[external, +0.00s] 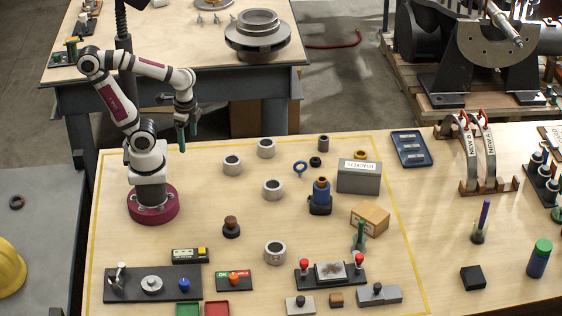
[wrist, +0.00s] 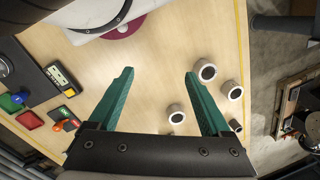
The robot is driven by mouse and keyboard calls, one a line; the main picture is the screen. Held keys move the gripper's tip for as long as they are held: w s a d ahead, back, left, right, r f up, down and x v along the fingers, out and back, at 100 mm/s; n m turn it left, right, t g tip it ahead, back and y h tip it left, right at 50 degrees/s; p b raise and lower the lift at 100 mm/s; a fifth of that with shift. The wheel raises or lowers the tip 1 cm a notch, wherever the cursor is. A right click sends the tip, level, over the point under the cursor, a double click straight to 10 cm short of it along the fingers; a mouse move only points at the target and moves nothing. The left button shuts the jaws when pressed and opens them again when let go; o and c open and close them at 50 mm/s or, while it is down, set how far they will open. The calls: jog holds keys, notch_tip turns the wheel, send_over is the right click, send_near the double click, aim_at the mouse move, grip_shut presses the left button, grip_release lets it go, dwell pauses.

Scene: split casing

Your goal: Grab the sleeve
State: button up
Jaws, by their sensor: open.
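Several short grey ring-shaped sleeves stand upright on the table. In the external view one is at the back left (external: 232,168), one behind it (external: 266,151), one in the middle (external: 273,192) and one nearer the front (external: 275,256). I cannot tell which one is meant. In the wrist view, similar sleeves show between the fingers (wrist: 175,115) and to the right (wrist: 205,72). My gripper (external: 188,143) is raised at the back left, apart from the sleeves. Its green fingers are spread and empty in the wrist view (wrist: 159,73).
A blue-topped part (external: 321,190), a grey bin (external: 359,178) and a cardboard box (external: 370,216) stand right of the sleeves. Fixtures, a button box (external: 190,255) and red and green trays line the front. The table left of the sleeves is mostly clear.

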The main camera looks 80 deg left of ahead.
jog(key=w+f+n+t+h, duration=0.1)
jog(key=w+f+n+t, duration=0.25)
jog(key=w, duration=0.85)
jog(key=w+f+n+t, duration=0.2)
jog(key=w+f+t, duration=0.15)
jog(key=w, duration=0.85)
jog(key=n+t+y, duration=0.5)
jog(key=n+y, duration=0.1)
send_near(320, 139)
jog(key=x, duration=1.1)
jog(key=shift+w+f, duration=0.15)
jog(key=shift+w, duration=0.05)
grip_shut()
